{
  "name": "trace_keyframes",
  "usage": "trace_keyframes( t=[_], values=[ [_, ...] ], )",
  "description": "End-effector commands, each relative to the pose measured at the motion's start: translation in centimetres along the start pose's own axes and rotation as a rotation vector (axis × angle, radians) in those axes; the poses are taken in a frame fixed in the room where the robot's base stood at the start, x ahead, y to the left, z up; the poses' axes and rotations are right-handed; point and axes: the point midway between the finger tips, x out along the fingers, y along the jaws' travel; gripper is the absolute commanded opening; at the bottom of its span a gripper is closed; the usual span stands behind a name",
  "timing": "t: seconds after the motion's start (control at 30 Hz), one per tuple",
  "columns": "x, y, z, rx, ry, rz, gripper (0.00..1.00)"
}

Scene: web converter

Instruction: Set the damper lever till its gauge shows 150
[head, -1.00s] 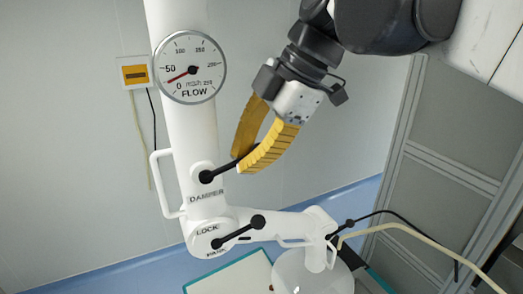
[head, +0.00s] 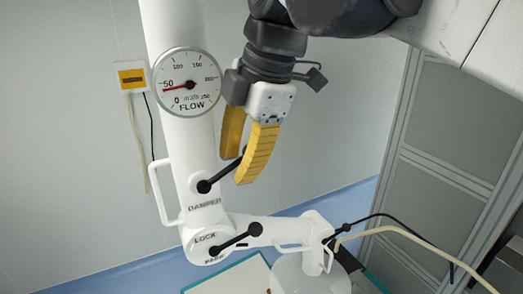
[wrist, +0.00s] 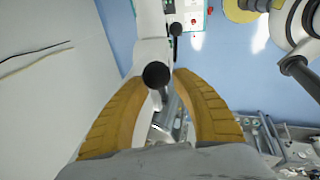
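The flow gauge (head: 186,98) is a round white dial on the white column, and its red needle points left, a little below the 50 mark. The damper lever (head: 222,174) is a black rod on a white hub below it, tilted up to the right. My gripper (head: 240,168) has its yellow fingers on both sides of the lever's outer end and appears shut on it. In the wrist view the lever's black knob (wrist: 156,75) sits between the fingertips. The rest of the lever is mostly hidden there.
A second black lever (head: 235,237), marked LOCK and PARK, is just below. A white handle (head: 162,190) sticks out left of the column. A yellow and white wall box (head: 132,76) with cables is at left. Grey panels (head: 420,150) stand at right.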

Motion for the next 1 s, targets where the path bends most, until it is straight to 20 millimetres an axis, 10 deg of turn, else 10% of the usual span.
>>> trace_keyframes(
  t=[0.33, 1.0],
  values=[
    [-0.9, 0.0, 0.0, 0.001, 0.0, 0.0, 0.31],
    [-11.9, 0.0, 0.0, 0.0, 0.0, 0.0, 0.31]
  ],
)
